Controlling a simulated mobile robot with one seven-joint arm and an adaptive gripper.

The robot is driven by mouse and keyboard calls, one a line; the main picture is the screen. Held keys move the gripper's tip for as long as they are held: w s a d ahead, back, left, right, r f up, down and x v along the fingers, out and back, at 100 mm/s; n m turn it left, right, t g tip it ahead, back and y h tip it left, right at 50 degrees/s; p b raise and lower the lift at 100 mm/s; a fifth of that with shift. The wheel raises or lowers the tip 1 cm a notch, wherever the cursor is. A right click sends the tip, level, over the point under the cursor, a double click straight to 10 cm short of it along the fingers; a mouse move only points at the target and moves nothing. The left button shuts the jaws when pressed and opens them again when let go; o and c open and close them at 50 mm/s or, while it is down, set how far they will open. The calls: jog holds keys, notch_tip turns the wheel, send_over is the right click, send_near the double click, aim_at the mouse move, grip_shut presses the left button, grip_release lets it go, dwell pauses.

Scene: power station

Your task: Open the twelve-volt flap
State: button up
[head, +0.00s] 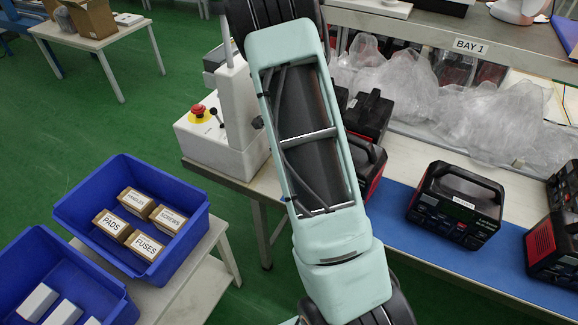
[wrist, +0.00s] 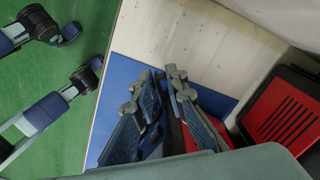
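Black-and-red power stations stand along the bench in the head view. The nearest clear one (head: 456,204) has a top handle and a white label on a blue mat. Two more (head: 369,116) (head: 370,167) are partly behind my arm. I cannot make out a twelve-volt flap in either view. My gripper (wrist: 159,76) shows in the wrist view over the blue mat, its fingers close together with a narrow gap at the tips. A red surface shows beside and below the right finger. A red slotted side of a power station (wrist: 284,110) is to its right. My gripper is outside the head view.
A white box with a red emergency button (head: 198,110) stands at the bench's left end. Crumpled clear plastic bags (head: 480,120) lie along the back. Another power station (head: 555,247) is at the right. A blue crate (head: 80,210) with boxes stands lower left.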

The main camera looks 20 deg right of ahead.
jog(key=shift+o, duration=1.3)
notch_tip(320, 180, up, 12)
